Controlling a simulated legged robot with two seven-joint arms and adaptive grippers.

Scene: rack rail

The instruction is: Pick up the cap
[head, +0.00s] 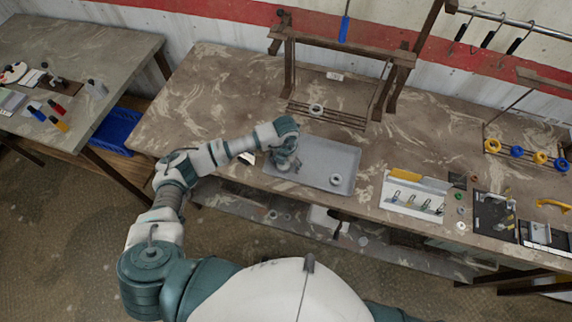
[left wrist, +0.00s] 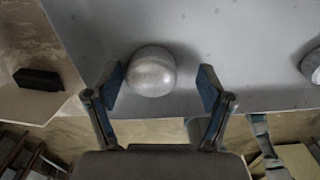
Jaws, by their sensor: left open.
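A rounded silver-grey piece, likely the cap (left wrist: 152,70), lies on the grey tray (head: 341,155). In the left wrist view it sits between and just beyond the fingertips of my left gripper (left wrist: 159,85), with a gap at each side. My left gripper (head: 287,163) is open over the left part of the tray and hides most of that piece in the head view. A second grey round piece (head: 336,180) lies at the tray's right; it shows at the right edge of the left wrist view (left wrist: 313,66). My right gripper is not in view.
A white hook holder (head: 413,197) stands right of the tray. A small black block (left wrist: 38,79) lies left of the tray.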

